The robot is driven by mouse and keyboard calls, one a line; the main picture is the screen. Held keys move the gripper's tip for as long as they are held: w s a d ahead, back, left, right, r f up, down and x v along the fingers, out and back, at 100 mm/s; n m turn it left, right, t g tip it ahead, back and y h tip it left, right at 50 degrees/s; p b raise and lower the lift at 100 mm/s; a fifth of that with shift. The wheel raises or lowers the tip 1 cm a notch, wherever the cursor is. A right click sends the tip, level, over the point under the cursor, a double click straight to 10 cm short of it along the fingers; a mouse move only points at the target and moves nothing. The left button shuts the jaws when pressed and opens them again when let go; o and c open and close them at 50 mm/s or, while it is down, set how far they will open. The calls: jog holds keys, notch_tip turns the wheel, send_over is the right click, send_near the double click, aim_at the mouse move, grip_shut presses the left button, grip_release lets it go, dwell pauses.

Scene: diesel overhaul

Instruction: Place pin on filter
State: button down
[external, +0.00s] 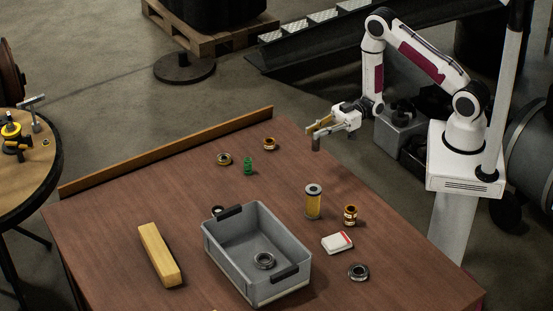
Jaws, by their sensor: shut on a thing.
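The filter (313,206) is a yellow cylinder with a grey top end that has a dark hole. It stands upright on the table, right of the middle. My gripper (317,134) is shut on a short grey cylinder, which looks like the pin (316,145). The pin hangs upright below the fingers, near the table's back right edge. It is apart from the filter, which stands nearer the camera and almost straight below it in the picture. How high the pin is above the table is hard to tell.
A grey bin (222,248) holds a dark ring (264,260). Near the filter are a copper-coloured bushing (350,215), a white-and-red box (337,242) and a bearing (358,271). A green spring (248,167) and two rings (224,159) (269,144) lie behind. A yellow block (159,254) lies left.

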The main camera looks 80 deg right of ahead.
jog(key=s+a+r+n+g+y, duration=0.1)
jog(key=a+r, duration=0.4)
jog(key=a, duration=0.5)
jog(key=s+a+r+n+g, duration=0.1)
jog(key=a+r, duration=0.5)
jog(key=a, duration=0.5)
jog(key=shift+s+a+r+g+y, duration=0.2)
jog(key=shift+s+a+g+y, duration=0.1)
jog(key=shift+s+y, duration=0.1)
jog(key=shift+f, duration=0.1)
jog(key=shift+f, duration=2.8)
jog(key=shift+f, duration=2.1)
jog(key=shift+f, duration=0.1)
